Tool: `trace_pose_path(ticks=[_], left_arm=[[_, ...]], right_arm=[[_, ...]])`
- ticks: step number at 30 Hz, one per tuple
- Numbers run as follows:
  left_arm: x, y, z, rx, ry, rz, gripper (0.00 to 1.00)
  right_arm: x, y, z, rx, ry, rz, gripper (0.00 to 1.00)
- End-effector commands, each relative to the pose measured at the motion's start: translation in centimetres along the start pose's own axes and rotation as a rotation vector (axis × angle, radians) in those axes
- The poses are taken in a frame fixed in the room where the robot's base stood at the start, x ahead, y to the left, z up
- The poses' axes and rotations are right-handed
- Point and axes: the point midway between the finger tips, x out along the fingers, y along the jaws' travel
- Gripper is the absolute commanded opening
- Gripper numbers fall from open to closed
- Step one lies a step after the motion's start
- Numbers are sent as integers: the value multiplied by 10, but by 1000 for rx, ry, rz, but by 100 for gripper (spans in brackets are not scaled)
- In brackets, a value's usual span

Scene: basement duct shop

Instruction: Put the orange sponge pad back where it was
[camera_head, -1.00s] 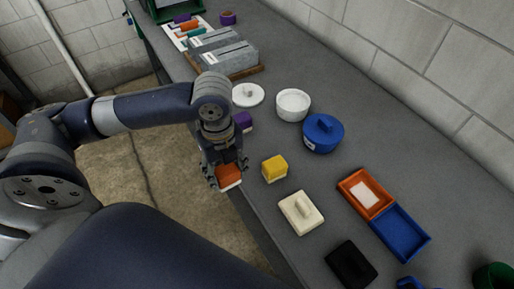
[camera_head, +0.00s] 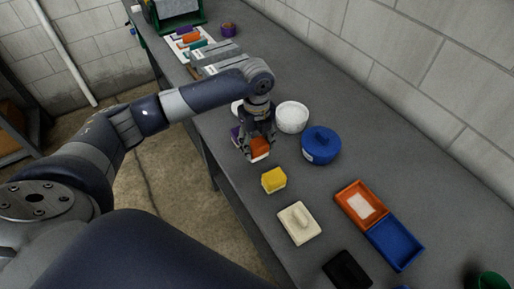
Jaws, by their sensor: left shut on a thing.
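My left gripper (camera_head: 257,150) is shut on the orange sponge pad (camera_head: 260,145), which has a pale underside. It holds the pad over the bench, between a purple pad (camera_head: 236,134) and a yellow pad (camera_head: 273,180). The fingers partly cover the orange pad, and I cannot tell whether it touches the bench. The purple pad is partly hidden behind the gripper. My right gripper is not in view.
A cream lid (camera_head: 298,224), orange tray (camera_head: 350,193), blue tray (camera_head: 394,244) and black item (camera_head: 347,270) lie nearer. The grey bench (camera_head: 400,160) is clear along the wall.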

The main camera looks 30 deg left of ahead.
Motion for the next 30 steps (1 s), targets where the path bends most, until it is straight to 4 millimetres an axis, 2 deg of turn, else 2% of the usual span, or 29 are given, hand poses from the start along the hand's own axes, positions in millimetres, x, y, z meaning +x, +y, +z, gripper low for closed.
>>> trace_pose_path(ticks=[4, 9, 12, 23, 24, 25, 26, 30], left_arm=[[6, -2, 1, 1, 1, 3, 29], [28, -2, 1, -1, 1, 3, 29], [35, -2, 1, 1, 0, 1, 29], [40, -2, 1, 1, 0, 0, 29], [39, -2, 1, 1, 0, 0, 60], [39, -2, 1, 1, 0, 0, 67], [39, -2, 1, 1, 0, 0, 71], [39, -2, 1, 1, 0, 0, 71]], right_arm=[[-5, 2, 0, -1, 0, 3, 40], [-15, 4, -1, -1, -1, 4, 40], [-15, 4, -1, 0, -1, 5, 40], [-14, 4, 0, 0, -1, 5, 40], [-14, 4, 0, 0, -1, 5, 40], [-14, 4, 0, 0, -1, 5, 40], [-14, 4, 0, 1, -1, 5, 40], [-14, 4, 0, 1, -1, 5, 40]])
